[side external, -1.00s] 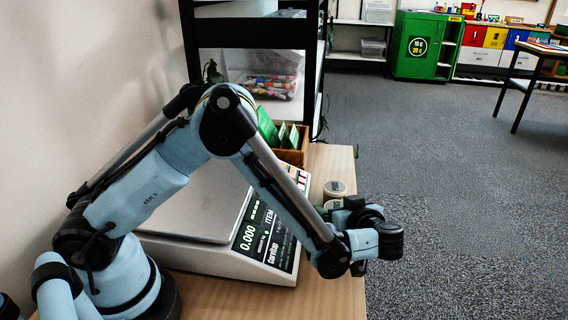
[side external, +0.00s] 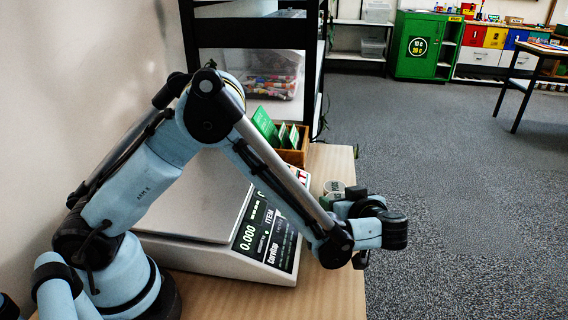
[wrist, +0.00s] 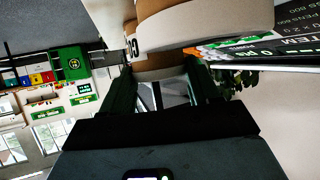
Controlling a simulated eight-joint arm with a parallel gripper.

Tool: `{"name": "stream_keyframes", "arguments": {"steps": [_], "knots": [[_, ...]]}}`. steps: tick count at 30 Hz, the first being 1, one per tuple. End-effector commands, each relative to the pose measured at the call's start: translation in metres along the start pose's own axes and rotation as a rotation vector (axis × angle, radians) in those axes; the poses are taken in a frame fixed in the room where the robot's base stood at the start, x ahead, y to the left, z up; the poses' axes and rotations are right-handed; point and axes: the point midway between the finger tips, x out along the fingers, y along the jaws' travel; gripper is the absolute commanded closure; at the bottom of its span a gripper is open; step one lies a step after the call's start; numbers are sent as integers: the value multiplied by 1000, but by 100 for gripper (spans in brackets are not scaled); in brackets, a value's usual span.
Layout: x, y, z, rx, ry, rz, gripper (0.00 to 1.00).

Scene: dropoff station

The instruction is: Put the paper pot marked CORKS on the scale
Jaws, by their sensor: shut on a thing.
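The scale (side external: 188,208) stands on the wooden bench with an empty grey plate, and its display reads 0.000. A white label band (wrist: 215,33) above the fingers carries partial letters that look like "CO". The full word is hidden, and I cannot tell where one pot ends and another begins.
A wooden box with green cards (side external: 292,150) stands behind the scale, beside a black shelf (side external: 312,75). The bench (side external: 325,295) is bare in front of the scale. Its right edge is close to my gripper, with carpeted floor beyond.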

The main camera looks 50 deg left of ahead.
Motion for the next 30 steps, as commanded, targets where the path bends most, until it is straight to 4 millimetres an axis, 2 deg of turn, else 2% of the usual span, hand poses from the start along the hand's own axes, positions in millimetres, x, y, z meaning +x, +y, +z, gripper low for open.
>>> {"name": "stream_keyframes", "arguments": {"steps": [9,17,23,30], "knots": [[-24,0,-49,1,1,0,78],[-38,-4,-74,2,1,2,78],[-58,-27,-100,5,1,9,78],[-82,-68,-132,11,0,22,78]]}}
